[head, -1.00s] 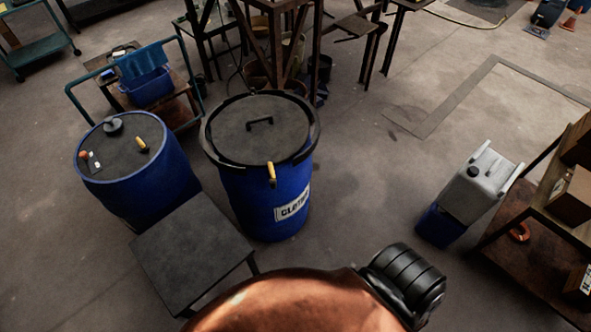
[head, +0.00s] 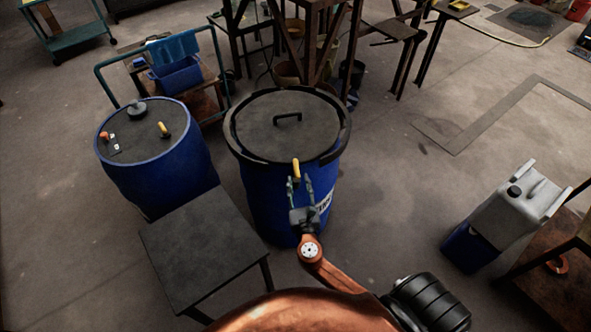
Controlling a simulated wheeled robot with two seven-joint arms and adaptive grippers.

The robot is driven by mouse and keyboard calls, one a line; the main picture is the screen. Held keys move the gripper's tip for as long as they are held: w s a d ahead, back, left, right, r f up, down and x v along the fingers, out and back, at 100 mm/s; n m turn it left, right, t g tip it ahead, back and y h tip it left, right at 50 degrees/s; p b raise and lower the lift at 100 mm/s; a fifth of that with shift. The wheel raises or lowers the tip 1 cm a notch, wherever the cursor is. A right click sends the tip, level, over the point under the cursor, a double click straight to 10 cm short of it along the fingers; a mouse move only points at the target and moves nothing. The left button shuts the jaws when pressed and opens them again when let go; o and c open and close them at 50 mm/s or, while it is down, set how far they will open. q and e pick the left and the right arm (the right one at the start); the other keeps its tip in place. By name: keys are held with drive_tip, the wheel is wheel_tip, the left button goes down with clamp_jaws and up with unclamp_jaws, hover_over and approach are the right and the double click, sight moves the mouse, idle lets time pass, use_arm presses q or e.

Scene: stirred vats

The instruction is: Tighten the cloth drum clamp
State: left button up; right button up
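The cloth drum (head: 262,205) is a blue drum with a dark lid (head: 265,125) and a black clamp ring (head: 236,140) around its rim. A yellow clamp lever (head: 296,168) hangs at the ring's front. The white label (head: 325,203) is partly hidden by my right gripper. My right gripper (head: 300,181) is in front of the drum, just below the lever, fingers pointing up and spread apart on either side of the lever's lower end. I cannot tell whether they touch it. My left gripper is not in view.
A second blue drum (head: 160,180) with small items on top stands at left, behind a dark low table (head: 205,245). A grey canister (head: 515,205) stands at right. Floor between is clear.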

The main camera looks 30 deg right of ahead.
sight(296, 168)
drive_tip(key=x, duration=0.6)
drive_tip(key=shift+w+d+f, duration=0.1)
drive_tip(key=shift+w+d, duration=0.1)
drive_tip(key=shift+w, duration=0.2)
drive_tip(key=shift+c, duration=0.5)
clamp_jaws()
